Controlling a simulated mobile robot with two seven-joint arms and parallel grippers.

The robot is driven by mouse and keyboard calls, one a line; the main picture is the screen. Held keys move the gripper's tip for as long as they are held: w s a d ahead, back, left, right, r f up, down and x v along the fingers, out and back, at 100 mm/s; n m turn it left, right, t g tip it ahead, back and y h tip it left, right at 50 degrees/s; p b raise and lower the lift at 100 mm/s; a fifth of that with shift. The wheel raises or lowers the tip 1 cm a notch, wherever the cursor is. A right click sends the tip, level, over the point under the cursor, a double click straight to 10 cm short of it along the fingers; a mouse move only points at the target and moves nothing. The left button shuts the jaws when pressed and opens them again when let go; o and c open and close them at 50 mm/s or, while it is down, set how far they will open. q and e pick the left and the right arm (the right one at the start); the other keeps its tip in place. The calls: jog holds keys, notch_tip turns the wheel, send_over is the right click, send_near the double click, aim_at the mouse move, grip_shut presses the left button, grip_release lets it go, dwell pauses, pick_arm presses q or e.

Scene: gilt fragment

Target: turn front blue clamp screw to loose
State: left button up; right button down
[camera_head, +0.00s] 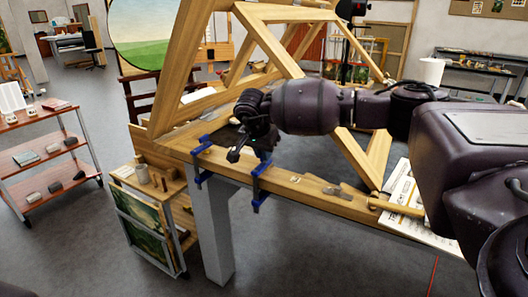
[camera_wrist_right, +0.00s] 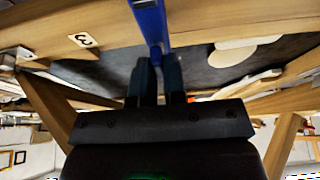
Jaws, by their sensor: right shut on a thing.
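Two blue clamps grip the long wooden beam (camera_head: 310,192) of the easel-like frame. One clamp (camera_head: 201,165) is at the left; the other, nearer clamp (camera_head: 259,190) is right below my right gripper (camera_head: 250,150). In the right wrist view, my right gripper (camera_wrist_right: 158,72) is shut on the clamp's blue screw part (camera_wrist_right: 156,52), between its dark fingers. The clamp's blue bar (camera_wrist_right: 149,20) runs upward from there. The gripper hides the clamp's upper end in the head view, and the screw's exact turn cannot be told. My left gripper is not in view.
Slanted wooden struts (camera_head: 265,40) rise behind the gripper. A printed sheet (camera_head: 405,205) and a wooden stick (camera_head: 396,206) lie at the beam's right. A small shelf with paintings (camera_head: 145,232) stands below left; a red-shelved cart (camera_head: 45,150) is farther left. The front floor is clear.

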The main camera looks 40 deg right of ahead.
jog(key=c, duration=1.2)
grip_release()
jog(key=shift+r, duration=0.1)
jog(key=shift+a+r, duration=0.15)
jog(key=shift+r, duration=0.1)
jog(key=p+v, duration=0.2)
jog(key=v, duration=0.8)
jog(key=shift+s, duration=0.1)
